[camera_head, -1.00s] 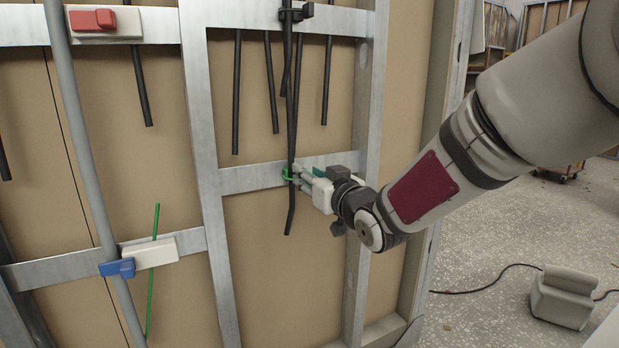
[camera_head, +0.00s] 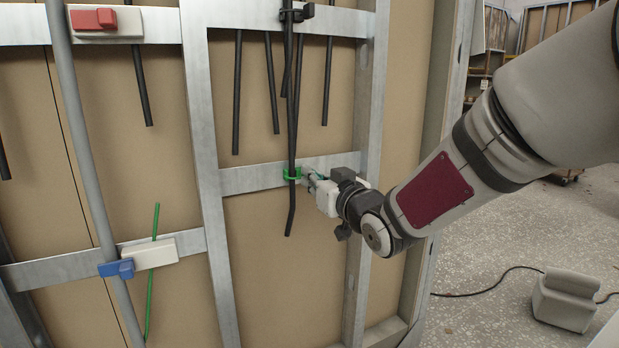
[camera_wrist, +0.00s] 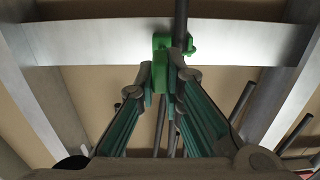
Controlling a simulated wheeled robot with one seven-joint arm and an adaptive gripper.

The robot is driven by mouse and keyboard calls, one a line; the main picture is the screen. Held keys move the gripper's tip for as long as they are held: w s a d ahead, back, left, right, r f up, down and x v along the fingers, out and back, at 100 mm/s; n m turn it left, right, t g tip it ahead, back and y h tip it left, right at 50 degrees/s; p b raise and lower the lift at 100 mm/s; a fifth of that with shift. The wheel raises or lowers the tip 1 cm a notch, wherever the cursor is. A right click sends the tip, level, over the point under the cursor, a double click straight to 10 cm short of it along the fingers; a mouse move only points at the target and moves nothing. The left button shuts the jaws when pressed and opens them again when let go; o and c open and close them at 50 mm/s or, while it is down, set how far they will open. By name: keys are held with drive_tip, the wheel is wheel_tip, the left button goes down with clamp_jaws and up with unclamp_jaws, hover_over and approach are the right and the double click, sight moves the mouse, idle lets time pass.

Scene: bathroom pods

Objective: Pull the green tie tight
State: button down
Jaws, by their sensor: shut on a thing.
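The green tie (camera_head: 291,175) loops around a hanging black cable (camera_head: 291,205) at the metal crossbar of the right bay. In the wrist view the green tie (camera_wrist: 161,48) sits against the crossbar, with the black cable passing through it beside a small green head. Its green end reaches down between my fingertips. My gripper (camera_head: 309,178) is just right of the tie, facing the crossbar. In the wrist view my gripper (camera_wrist: 166,82) has its fingers shut on the tie's end, with a gap showing behind the tips.
Several other black cables (camera_head: 270,85) hang above. A black clamp (camera_head: 293,14) holds cables at the upper bar. At left are a grey pipe (camera_head: 85,150), a white block (camera_head: 149,253) with a green rod, and a blue clip (camera_head: 117,268). Metal studs flank the bay.

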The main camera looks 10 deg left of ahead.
drive_tip(key=shift+v, duration=1.05)
drive_tip(key=shift+f, duration=0.1)
drive_tip(key=c, duration=1.7)
unclamp_jaws()
drive_tip(key=shift+s, duration=0.1)
drive_tip(key=v, duration=1.2)
drive_tip(key=shift+d, duration=0.1)
